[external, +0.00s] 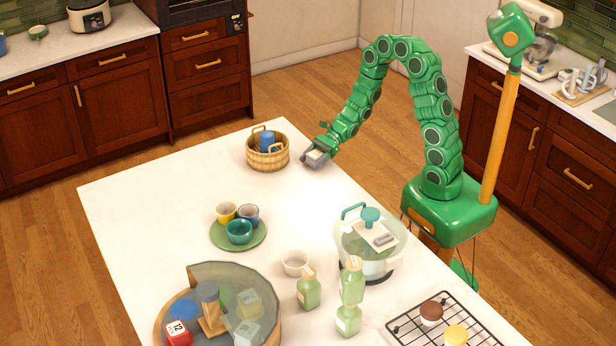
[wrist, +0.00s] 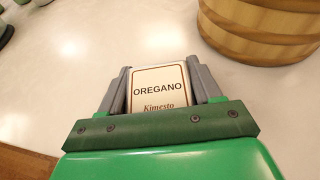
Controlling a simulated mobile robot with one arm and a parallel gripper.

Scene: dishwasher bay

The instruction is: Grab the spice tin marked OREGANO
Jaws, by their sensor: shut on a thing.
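The spice tin (wrist: 158,88) shows in the wrist view with a cream label reading OREGANO and a brown border. It sits between the two grey fingers of my gripper (wrist: 160,92), which is shut on it. Its lower part is hidden by the gripper. In the external view my gripper (external: 317,157) is at the far right side of the white island, just right of the wooden basket, with a small pale part of the tin (external: 316,155) between its fingers. I cannot tell whether the tin touches the counter.
The wooden basket (external: 267,158) holding a blue item stands close by; it also shows in the wrist view (wrist: 262,30). A green plate (external: 238,246) with cups, a clear-bodied pot (external: 368,262), green bottles (external: 309,290) and a cooling rack (external: 408,328) stand nearer. Counter left of the basket is clear.

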